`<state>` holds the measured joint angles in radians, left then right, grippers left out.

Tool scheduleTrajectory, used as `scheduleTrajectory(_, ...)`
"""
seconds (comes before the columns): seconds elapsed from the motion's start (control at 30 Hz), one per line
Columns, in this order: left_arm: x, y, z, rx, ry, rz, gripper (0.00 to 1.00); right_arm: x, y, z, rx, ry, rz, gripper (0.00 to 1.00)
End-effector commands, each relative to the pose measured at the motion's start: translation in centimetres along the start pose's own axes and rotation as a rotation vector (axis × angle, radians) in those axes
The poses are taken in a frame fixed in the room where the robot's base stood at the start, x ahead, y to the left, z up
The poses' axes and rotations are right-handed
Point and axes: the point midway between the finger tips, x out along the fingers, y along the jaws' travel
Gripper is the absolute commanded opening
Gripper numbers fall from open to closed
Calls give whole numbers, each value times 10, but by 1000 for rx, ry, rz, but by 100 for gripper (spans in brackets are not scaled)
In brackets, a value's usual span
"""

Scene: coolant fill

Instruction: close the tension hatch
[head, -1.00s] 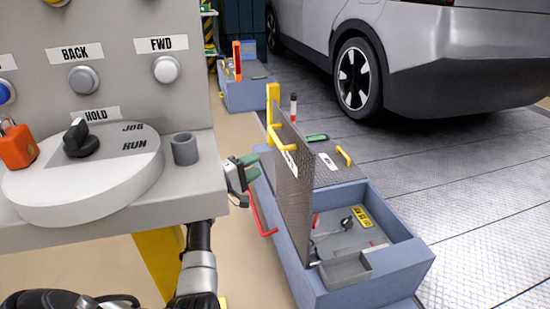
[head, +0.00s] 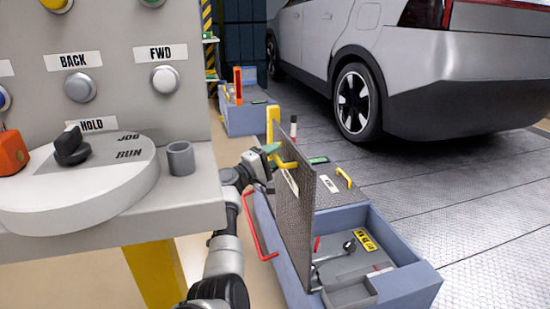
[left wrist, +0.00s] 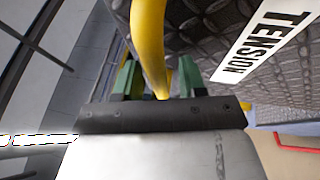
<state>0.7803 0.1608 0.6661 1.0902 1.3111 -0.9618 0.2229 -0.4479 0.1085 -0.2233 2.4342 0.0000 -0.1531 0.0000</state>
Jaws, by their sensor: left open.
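The tension hatch (head: 297,205) is a grey tread-plate lid standing upright on its blue floor box (head: 415,278), with the compartment beside it uncovered. Its yellow handle (head: 284,164) is on the face toward my left arm. My left gripper (head: 268,154) is open at this handle, partly hidden by the hatch edge. In the left wrist view, the handle (left wrist: 150,40) runs between the green fingers (left wrist: 157,78), with gaps at the sides. The TENSION label (left wrist: 268,42) is close on the right. My right gripper is not in view.
A control console (head: 110,225) with buttons and a knob stands at the left, close to my left arm. A red rail (head: 256,228) runs along the box's near side. Tools lie in the open compartment. A silver car (head: 420,85) stands behind on metal flooring.

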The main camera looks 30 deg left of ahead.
Motion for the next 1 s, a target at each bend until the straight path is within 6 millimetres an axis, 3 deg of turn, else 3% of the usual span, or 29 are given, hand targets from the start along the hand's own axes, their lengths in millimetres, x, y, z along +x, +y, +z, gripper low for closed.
scheduleTrajectory(0.27, 2, 0, 0, 1, 0, -1, 41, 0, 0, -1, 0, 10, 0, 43)
scheduleTrajectory(0.53, 1, 0, 0, 1, 0, -1, 1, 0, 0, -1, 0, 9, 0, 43)
scheduleTrajectory(0.57, 1, 0, 0, 1, 0, -1, 0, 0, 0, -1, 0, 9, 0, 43)
scheduleTrajectory(0.83, 3, 0, 1, 1, -1, -5, 0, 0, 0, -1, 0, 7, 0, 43)
scheduleTrajectory(1.0, 15, 0, 6, 14, -3, -35, 0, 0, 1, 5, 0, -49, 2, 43)
